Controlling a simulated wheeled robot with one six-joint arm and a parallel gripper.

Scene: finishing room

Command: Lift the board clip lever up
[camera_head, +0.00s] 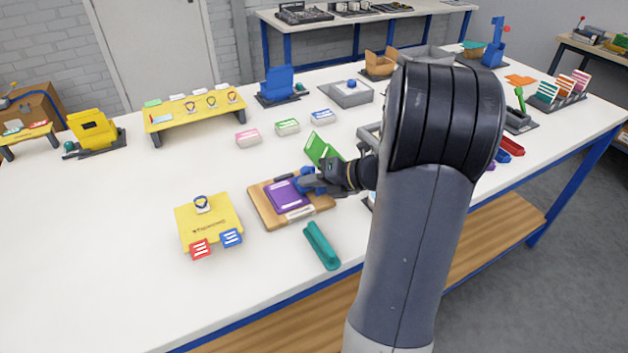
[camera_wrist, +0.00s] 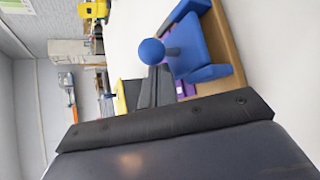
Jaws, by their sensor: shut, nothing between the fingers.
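The wooden board (camera_head: 264,213) lies on the white table with a purple pad (camera_head: 284,196) on it. Its blue clip (camera_head: 305,173) is at the far right of the pad, partly hidden by my gripper (camera_head: 312,183). In the wrist view the blue clip (camera_wrist: 205,48) shows large, with a purple edge and the wooden board (camera_wrist: 232,45) beside it. The clip lever ends in a round blue knob (camera_wrist: 151,51). My gripper (camera_wrist: 155,72) is shut and empty, its dark fingertips right at the knob. I cannot tell whether they touch it.
A green upright piece (camera_head: 321,149) stands just behind the board. A teal bar (camera_head: 321,246) lies in front, and a yellow block (camera_head: 208,222) with small tags lies to the left. My arm hides the table to the right.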

